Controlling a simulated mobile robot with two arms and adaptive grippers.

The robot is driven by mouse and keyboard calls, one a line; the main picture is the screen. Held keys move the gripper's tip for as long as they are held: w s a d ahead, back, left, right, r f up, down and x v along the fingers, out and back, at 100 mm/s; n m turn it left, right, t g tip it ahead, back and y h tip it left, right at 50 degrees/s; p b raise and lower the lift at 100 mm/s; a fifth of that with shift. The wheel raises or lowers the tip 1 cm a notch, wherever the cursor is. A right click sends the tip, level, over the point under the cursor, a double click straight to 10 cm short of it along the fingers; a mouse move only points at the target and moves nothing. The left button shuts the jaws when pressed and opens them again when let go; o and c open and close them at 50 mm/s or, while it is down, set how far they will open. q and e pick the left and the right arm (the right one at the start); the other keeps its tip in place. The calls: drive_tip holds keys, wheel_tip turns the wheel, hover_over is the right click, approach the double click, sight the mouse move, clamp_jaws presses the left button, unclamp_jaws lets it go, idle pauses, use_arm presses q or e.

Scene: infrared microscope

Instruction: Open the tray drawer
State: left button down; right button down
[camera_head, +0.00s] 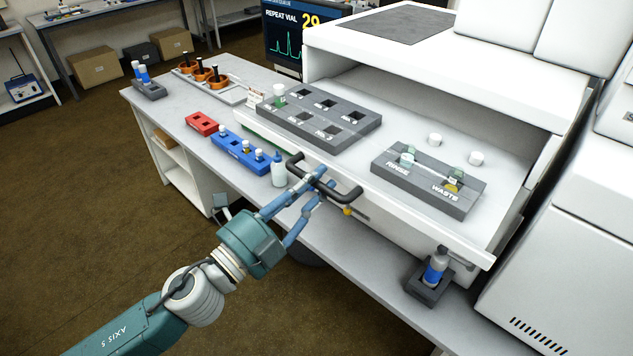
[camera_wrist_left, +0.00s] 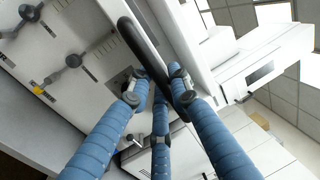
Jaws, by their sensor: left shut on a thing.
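The tray drawer (camera_head: 395,200) is slid out of the white instrument, with its white floor and front edge showing. Its dark bar handle (camera_head: 345,193) sits on the drawer's front. My left gripper (camera_head: 318,180) is at the handle, its blue fingers shut around the bar. In the left wrist view the handle (camera_wrist_left: 140,50) runs as a dark bar between the fingers of the gripper (camera_wrist_left: 160,85). My right gripper is in neither view.
On the drawer stand a dark vial rack (camera_head: 365,122) and a rinse and waste block (camera_head: 455,205). A blue rack (camera_head: 232,146), a red block (camera_head: 202,122) and a white bottle (camera_head: 279,172) stand on the bench left of the handle. A blue-labelled bottle (camera_head: 435,270) is below the drawer's right end.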

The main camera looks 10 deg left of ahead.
use_arm(q)
drive_tip(key=c, duration=1.6)
unclamp_jaws()
drive_tip(key=v, duration=1.2)
